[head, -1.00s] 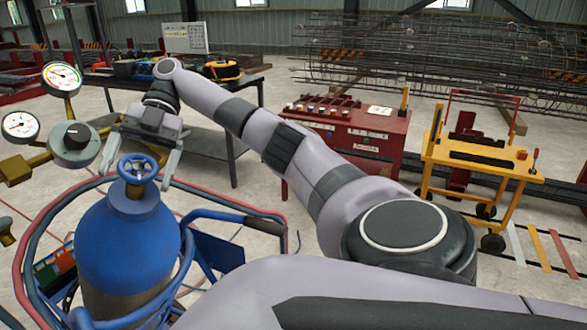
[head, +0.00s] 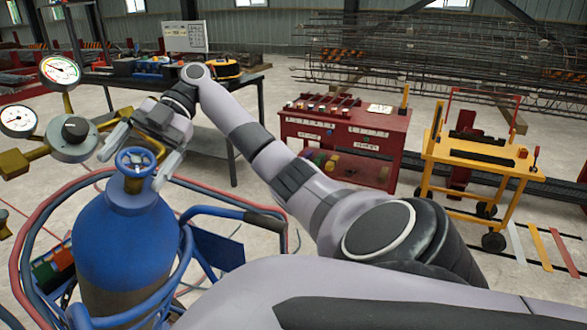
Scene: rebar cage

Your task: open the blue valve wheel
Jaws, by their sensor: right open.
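The blue valve wheel (head: 136,162) sits on a brass neck on top of a blue gas cylinder (head: 122,235) at the left of the head view. My right gripper (head: 131,170) is open, its fingers apart on the left and right sides of the wheel. The wheel shows between the fingers; I cannot tell whether either finger touches it. My left gripper is out of view.
A regulator (head: 74,138) with two gauges is beside the wheel on the left. Hoses and a blue cart frame (head: 187,255) surround the cylinder. A dark workbench (head: 215,140) stands behind; a red cabinet (head: 350,130) and yellow trolley (head: 480,160) stand right.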

